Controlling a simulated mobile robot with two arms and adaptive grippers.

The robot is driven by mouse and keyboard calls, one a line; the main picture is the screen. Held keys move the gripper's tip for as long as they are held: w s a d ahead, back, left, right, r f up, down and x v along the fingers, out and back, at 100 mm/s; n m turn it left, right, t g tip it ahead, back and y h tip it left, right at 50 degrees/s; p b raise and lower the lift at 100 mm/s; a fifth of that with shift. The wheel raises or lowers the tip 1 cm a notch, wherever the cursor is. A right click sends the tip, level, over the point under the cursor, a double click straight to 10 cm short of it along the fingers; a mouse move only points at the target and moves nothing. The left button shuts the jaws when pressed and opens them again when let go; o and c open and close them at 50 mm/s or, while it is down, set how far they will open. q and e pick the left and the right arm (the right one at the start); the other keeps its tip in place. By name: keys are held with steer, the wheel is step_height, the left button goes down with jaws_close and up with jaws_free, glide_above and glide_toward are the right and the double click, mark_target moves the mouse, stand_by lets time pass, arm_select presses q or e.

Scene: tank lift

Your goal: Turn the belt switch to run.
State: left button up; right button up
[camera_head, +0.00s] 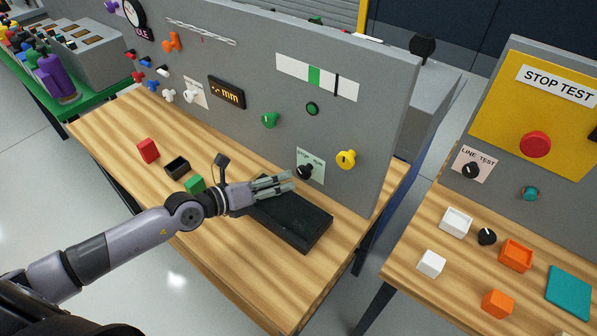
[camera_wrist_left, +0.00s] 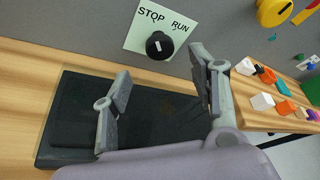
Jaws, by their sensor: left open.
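The belt switch (camera_head: 305,171) is a black knob on a pale green STOP/RUN label (camera_head: 317,163), low on the grey panel. My right gripper is not seen.
A yellow knob (camera_head: 346,159) sits right of the switch and a green knob (camera_head: 270,119) above left. A red block (camera_head: 148,150), a black bin (camera_head: 177,166) and a green block (camera_head: 195,184) lie left. A second table (camera_head: 402,273) with small items stands right.

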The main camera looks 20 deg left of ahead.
mark_target(301, 174)
arm_select(q)
steer(key=x, duration=0.8)
steer(key=shift+s, duration=0.1)
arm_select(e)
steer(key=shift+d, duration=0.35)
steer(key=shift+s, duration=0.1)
